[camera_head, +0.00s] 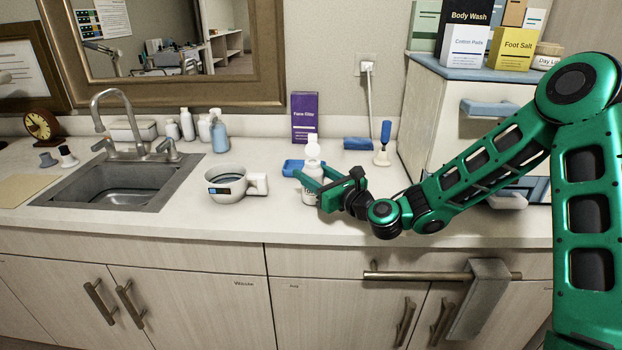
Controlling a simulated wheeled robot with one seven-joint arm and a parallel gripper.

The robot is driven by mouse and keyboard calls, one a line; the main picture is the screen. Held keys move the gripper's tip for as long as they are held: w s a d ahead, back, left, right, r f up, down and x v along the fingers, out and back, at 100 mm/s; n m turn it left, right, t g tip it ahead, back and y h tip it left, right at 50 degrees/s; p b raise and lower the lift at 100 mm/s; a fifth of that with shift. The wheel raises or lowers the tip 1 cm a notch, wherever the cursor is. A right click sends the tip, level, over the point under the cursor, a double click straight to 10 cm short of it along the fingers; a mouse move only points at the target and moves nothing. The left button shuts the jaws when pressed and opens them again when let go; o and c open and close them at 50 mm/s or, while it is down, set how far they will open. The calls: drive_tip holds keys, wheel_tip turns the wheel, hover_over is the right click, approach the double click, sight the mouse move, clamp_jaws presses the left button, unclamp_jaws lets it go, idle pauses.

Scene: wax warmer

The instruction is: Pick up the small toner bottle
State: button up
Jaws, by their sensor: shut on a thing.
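The small toner bottle, a white bottle (313,158) with a white cap, stands upright near the middle of the counter in the head view. My gripper (308,183) reaches in from the right and is shut on the bottle's lower body. The green fingers and dark wrist hide part of the bottle. I cannot tell whether its base touches the counter.
A white wax warmer (228,183) sits left of the bottle. A blue tray (293,167) lies close behind it, and a purple box (304,117) stands at the wall. A blue-handled brush (383,145) stands right. The sink (120,184) is far left.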

wheel_tip(320, 180, up, 18)
drive_tip(key=shift+f, duration=0.2)
idle(0.4)
drive_tip(key=o, duration=0.6)
drive_tip(key=shift+c, duration=0.2)
clamp_jaws()
